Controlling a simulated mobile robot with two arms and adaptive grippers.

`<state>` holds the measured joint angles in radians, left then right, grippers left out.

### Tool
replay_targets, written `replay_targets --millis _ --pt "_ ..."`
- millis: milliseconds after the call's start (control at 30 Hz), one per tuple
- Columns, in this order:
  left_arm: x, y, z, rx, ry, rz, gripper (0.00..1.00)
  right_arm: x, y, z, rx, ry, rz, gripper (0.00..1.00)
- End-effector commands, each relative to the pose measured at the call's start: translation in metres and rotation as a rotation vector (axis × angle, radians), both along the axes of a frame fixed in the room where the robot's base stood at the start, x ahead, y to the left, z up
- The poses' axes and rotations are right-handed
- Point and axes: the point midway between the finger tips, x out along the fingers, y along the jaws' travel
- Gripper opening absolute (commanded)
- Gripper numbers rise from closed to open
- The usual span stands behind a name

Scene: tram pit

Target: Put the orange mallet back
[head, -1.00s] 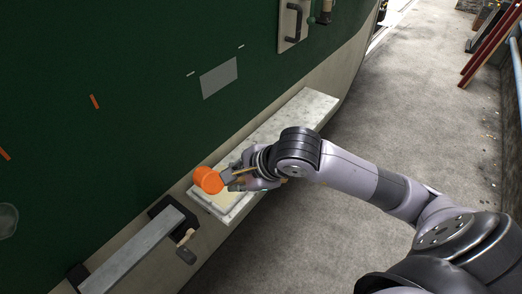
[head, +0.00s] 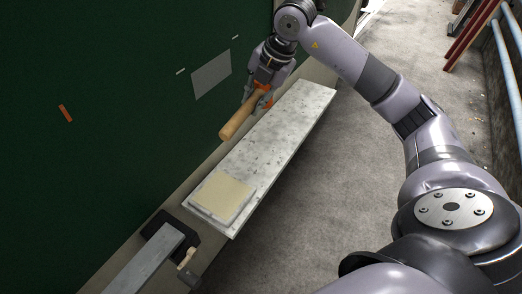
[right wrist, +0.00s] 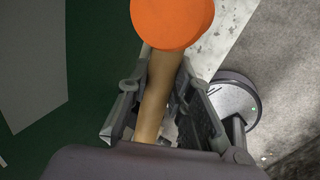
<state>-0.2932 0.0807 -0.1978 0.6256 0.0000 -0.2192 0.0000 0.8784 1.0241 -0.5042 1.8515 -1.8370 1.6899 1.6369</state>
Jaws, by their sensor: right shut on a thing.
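My right gripper (head: 263,82) is shut on the orange mallet. The mallet's wooden handle (head: 239,120) points down and left in the head view, beside the grey shelf's wall-side edge. Its orange head is mostly hidden behind the fingers there. In the right wrist view the orange head (right wrist: 172,18) is at the top, beyond the fingers, and the handle (right wrist: 155,95) runs between them. A grey rectangle (head: 211,74) with two short white marks is on the green wall, left of the gripper. My left gripper is out of view.
The speckled grey shelf (head: 280,128) runs along the wall, with a cream pad (head: 222,193) in a shallow tray at its near end. A grey beam with a clamp (head: 187,262) is at lower left. An orange mark (head: 65,113) is on the wall.

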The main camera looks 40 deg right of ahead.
Motion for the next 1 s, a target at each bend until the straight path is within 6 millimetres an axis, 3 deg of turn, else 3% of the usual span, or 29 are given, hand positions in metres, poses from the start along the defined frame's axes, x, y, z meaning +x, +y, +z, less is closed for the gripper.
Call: replay_targets --millis 300,433,800,1000 --pt "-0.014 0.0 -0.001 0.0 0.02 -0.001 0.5 0.0 -0.002 0.001 0.003 -0.004 -0.018 0.0" --pt "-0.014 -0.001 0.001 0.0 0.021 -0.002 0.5 0.0 -0.002 -0.01 0.001 0.0 -0.018 0.0" --pt "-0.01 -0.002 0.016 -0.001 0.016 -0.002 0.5 -0.001 -0.001 -0.103 0.003 0.003 -0.017 0.0" --pt "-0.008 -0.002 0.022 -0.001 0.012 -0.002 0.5 0.0 -0.001 -0.143 0.003 -0.003 -0.017 0.0"
